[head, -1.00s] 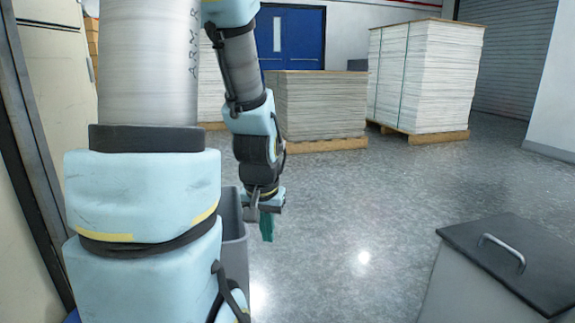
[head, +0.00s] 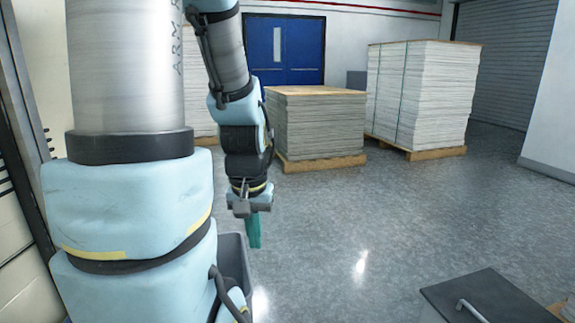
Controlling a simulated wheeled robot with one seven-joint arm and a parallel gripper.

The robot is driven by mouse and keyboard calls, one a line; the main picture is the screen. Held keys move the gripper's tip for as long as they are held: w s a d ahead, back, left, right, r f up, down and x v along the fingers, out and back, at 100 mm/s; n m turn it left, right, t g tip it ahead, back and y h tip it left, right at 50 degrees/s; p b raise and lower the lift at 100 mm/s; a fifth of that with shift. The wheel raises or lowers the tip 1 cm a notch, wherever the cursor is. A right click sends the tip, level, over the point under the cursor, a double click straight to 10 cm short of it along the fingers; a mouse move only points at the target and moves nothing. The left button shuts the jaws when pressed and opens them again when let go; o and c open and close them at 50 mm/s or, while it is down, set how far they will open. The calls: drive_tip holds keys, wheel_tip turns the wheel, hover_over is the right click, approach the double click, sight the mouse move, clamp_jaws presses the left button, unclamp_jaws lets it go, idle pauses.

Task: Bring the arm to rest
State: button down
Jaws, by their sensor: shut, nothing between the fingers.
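My gripper (head: 253,233) hangs at the end of my arm, left of the middle of the head view. Its teal fingers point down and are shut, with nothing seen between them. It is just above and to the right of the rim of a grey bin (head: 237,262) in the picture. Most of the bin is hidden behind my arm. My arm fills the left side of the view.
Stacks of sheets on pallets (head: 315,125) (head: 420,95) stand beyond the arm. A dark lid with a metal handle (head: 500,295) is at the lower right. A blue double door (head: 290,50) is at the back. The grey floor (head: 390,220) in the middle is clear.

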wheel_tip(320, 180, up, 16)
drive_tip(key=p, duration=1.3)
drive_tip(key=shift+f, duration=0.2)
